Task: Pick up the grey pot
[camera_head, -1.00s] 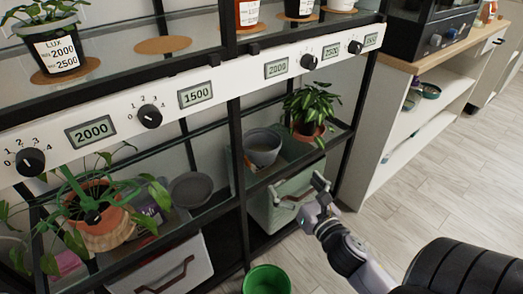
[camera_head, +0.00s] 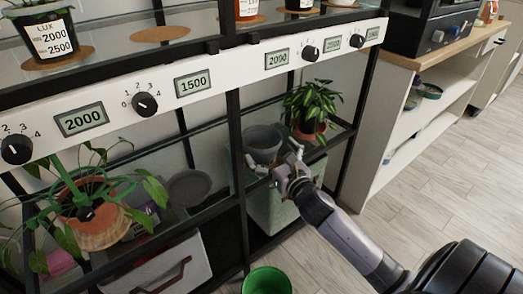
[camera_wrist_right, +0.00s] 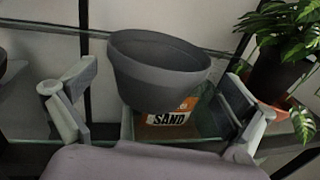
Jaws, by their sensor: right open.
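The grey pot (camera_head: 262,139) stands on the glass shelf at the middle right of the rack, left of a leafy plant. My left gripper is not in view.
A plant in a terracotta pot (camera_head: 308,129) stands close on the right. Black rack posts (camera_head: 236,180) and the shelf edge frame the space. A package marked SAND (camera_wrist_right: 172,113) shows below the pot. A green bucket (camera_head: 267,282) stands on the floor.

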